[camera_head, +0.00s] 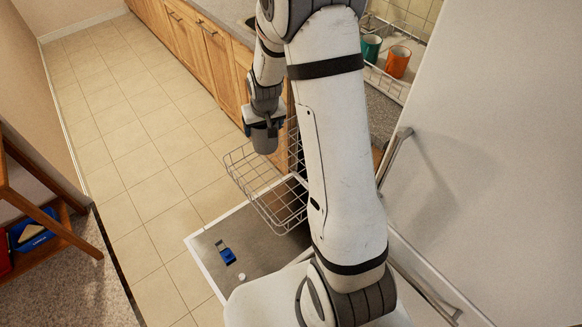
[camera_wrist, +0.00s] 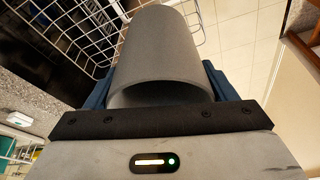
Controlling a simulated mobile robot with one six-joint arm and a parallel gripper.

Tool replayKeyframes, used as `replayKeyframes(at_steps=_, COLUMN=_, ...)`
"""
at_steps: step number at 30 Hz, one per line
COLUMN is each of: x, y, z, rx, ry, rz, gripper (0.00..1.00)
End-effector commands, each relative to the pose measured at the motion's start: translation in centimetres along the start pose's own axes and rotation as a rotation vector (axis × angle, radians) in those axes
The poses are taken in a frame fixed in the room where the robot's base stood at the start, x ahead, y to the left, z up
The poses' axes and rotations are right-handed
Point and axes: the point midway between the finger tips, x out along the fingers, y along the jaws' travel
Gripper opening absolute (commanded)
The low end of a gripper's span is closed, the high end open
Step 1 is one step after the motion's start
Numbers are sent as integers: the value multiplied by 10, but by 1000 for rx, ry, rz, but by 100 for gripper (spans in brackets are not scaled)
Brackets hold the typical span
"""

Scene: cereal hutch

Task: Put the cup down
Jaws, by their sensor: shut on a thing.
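A grey cup (camera_head: 264,143) is held by my gripper (camera_head: 262,124) in the head view. The cup is in the air near the upper left part of a wire dishwasher rack (camera_head: 262,172); I cannot tell its exact height over it. In the wrist view the cup (camera_wrist: 160,50) fills the middle, with an open end facing the camera. Blue fingers of my gripper (camera_wrist: 158,92) close on it from both sides. The rack (camera_wrist: 82,35) shows at upper left there.
The open dishwasher door (camera_head: 235,250) lies low, with a blue item (camera_head: 226,253) on it. A teal cup (camera_head: 371,47) and an orange cup (camera_head: 397,62) stand at the counter's back. Tiled floor (camera_head: 140,150) is clear at left. A white panel (camera_head: 490,150) stands right.

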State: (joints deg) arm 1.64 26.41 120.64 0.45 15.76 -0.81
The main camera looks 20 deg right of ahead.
Motion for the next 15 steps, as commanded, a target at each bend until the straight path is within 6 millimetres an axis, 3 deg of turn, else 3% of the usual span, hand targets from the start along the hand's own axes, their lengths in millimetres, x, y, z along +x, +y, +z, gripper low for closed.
replayKeyframes(at_steps=8, x=3, y=-6, z=0, rx=-10, ry=0, rz=-3, gripper=55)
replayKeyframes(at_steps=15, x=42, y=-10, z=-5, rx=54, ry=1, rz=17, gripper=55)
